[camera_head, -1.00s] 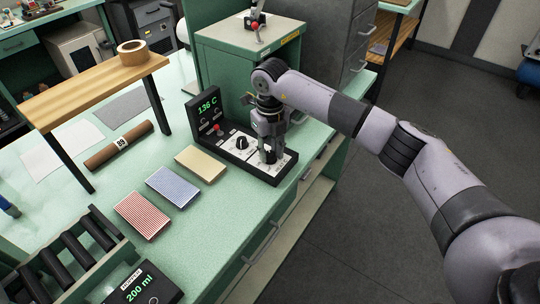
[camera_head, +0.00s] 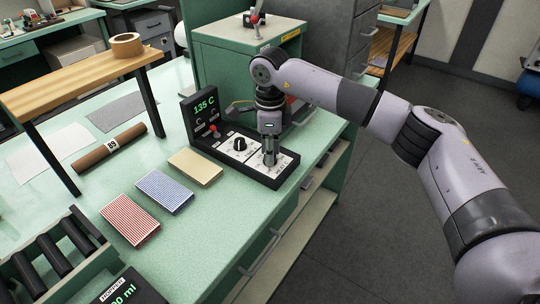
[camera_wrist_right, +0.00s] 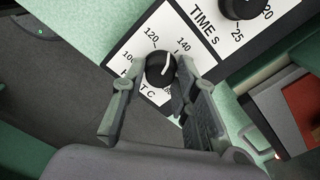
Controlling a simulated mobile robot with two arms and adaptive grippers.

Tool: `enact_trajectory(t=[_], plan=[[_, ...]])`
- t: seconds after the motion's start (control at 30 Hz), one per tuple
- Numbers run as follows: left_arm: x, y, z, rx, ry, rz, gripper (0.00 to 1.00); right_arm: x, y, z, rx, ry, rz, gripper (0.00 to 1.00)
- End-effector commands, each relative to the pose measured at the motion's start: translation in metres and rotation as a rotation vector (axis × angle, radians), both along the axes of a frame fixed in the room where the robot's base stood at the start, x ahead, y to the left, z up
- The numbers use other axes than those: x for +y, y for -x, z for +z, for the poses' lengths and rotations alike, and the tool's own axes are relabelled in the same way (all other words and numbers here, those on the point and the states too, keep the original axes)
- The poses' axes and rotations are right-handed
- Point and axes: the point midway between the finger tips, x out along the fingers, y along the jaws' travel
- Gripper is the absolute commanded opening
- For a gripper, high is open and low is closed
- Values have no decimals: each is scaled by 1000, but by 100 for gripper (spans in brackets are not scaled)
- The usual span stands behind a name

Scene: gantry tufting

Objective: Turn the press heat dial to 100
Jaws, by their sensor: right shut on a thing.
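The press control box (camera_head: 236,158) stands on the green bench, and its upright display (camera_head: 205,105) reads 135 C in green. My right gripper (camera_head: 269,160) points down at the panel's near right end, where its fingers hide the heat dial in the head view. In the right wrist view the black heat dial (camera_wrist_right: 159,69) sits between the two fingers of the right gripper (camera_wrist_right: 153,84), which is shut on it. Its white pointer line lies between the 120 and 140 marks. The 100 mark is partly hidden by a finger. My left gripper is not in view.
The black time dial (camera_head: 239,144) is beside the heat dial, and a red-knobbed lever (camera_head: 213,131) is by the display. Tan (camera_head: 195,167), blue (camera_head: 165,192) and red (camera_head: 130,219) striped pads lie to the left. A green cabinet (camera_head: 235,60) stands behind.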

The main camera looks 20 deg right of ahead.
Motion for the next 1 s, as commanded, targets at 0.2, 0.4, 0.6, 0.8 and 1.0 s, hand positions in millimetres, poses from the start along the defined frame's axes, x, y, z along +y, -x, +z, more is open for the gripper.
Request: enact_trajectory(t=[0.2, 0.4, 0.6, 0.8, 1.0], plan=[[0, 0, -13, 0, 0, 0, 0, 0, -1, 0, -6, 0, 205, 0], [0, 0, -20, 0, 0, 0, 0, 0, -1, 0, -5, 1, 394, 0], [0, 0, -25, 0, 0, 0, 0, 0, -1, 1, -6, 0, 584, 0], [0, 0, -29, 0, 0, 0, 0, 0, -1, 1, -6, 1, 774, 0], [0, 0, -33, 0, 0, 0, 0, 0, -2, 1, -5, 1, 964, 0]])
